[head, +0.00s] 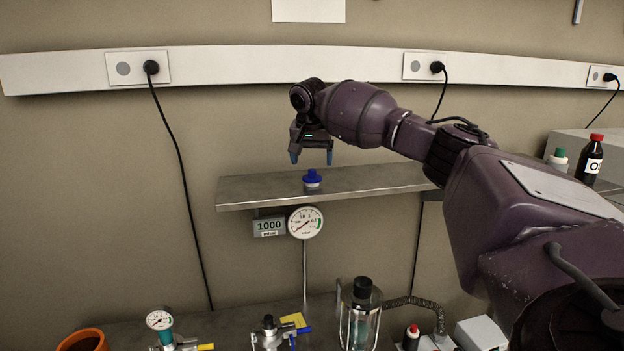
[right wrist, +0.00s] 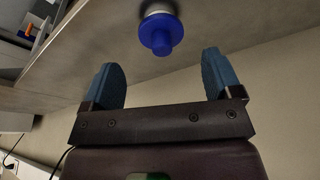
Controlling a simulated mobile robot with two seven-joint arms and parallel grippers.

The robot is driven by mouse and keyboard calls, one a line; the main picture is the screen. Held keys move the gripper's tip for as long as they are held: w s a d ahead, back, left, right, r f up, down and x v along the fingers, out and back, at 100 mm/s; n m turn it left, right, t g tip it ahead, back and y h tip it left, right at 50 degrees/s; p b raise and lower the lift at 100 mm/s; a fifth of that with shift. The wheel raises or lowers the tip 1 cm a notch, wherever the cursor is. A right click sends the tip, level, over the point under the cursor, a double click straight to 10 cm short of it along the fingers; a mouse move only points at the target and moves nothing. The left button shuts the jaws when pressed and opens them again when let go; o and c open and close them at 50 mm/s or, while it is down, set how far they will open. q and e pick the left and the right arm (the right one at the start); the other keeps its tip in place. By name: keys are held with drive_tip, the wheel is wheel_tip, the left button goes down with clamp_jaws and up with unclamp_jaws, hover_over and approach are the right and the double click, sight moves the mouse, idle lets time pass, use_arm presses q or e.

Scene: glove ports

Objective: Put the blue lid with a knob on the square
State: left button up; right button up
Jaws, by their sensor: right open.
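The blue lid with a knob (head: 312,177) is on the metal shelf (head: 245,190), with a white part showing under its blue rim. I cannot tell if the white part belongs to the lid. My right gripper (head: 312,157) is open and empty just above the lid, its blue fingers pointing down. In the right wrist view the lid (right wrist: 160,34) shows beyond the open fingers (right wrist: 160,75), roughly centred between them and apart from both. A yellow square (head: 295,319) lies on the bench below, partly hidden by a metal valve. My left gripper is not in view.
A dial gauge (head: 305,222) and a display reading 1000 (head: 269,227) are under the shelf's front. The bench holds a caged bottle (head: 361,315), a valve with blue handle (head: 270,335), another gauge (head: 159,320) and an orange pot (head: 83,341). The shelf beside the lid is clear.

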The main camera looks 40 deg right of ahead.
sight(312, 170)
drive_tip(key=p+x, duration=0.1)
drive_tip(key=x, duration=0.4)
drive_tip(key=shift+w, duration=0.1)
drive_tip(key=shift+r, duration=0.1)
drive_tip(key=c, duration=1)
drive_tip(key=shift+c, duration=0.2)
